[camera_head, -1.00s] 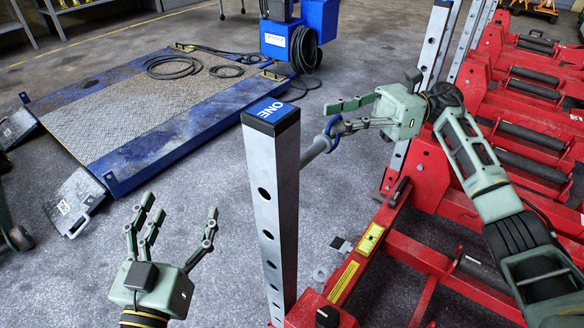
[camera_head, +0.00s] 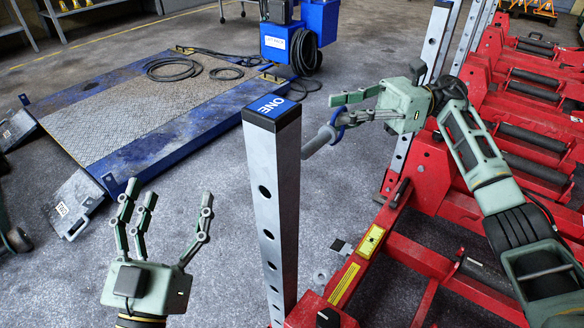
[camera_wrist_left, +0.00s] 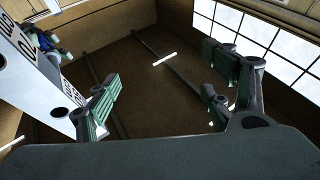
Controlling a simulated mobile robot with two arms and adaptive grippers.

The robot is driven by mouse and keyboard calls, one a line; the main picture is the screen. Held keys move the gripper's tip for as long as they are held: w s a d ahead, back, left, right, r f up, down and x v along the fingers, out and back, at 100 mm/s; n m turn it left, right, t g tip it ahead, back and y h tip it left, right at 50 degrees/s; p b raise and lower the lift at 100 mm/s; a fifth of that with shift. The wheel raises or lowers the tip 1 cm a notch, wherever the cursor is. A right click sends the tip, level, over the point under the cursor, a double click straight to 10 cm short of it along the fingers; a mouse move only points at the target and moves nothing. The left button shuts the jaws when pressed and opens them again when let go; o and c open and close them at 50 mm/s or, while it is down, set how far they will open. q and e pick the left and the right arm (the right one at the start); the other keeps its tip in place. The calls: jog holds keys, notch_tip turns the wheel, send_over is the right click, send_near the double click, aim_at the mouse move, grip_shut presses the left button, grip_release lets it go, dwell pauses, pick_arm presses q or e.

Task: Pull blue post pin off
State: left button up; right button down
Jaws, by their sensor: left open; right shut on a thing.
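The grey steel post (camera_head: 275,200) stands upright with a blue "ONE" cap and a row of dark holes. The pin (camera_head: 322,138) is a grey rod with a blue ring, just right of the post's upper part. My right gripper (camera_head: 342,112) is shut on the pin at its blue ring. The rod's lower left end is near the post's right edge; I cannot tell if it touches. My left gripper (camera_head: 168,200) is open and empty, left of the post, fingers up. In the left wrist view a pale post (camera_wrist_left: 35,80) with holes stands at the left, beside the open fingers.
Red jack frames (camera_head: 440,190) with black rollers fill the right side, under my right arm. A blue-edged platform (camera_head: 140,105) with coiled cables lies at the back left. A blue unit (camera_head: 285,40) stands at the back. Grey floor is open left of the post.

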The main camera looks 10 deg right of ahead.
pick_arm(q)
jog(key=shift+s+r+t+h+b, duration=0.15)
jog(key=shift+s+r+t, duration=0.3)
jog(key=shift+r, duration=0.25)
jog(key=shift+s+r+t+h+b, duration=0.15)
jog(key=shift+s+r+t, duration=0.2)
jog(key=shift+r+t, duration=0.25)
jog(key=shift+s+r+t+h+b, duration=0.15)
jog(key=shift+s+r+t, duration=0.25)
jog(key=shift+r, duration=0.4)
pick_arm(e)
jog(key=shift+w+d+r, duration=0.6)
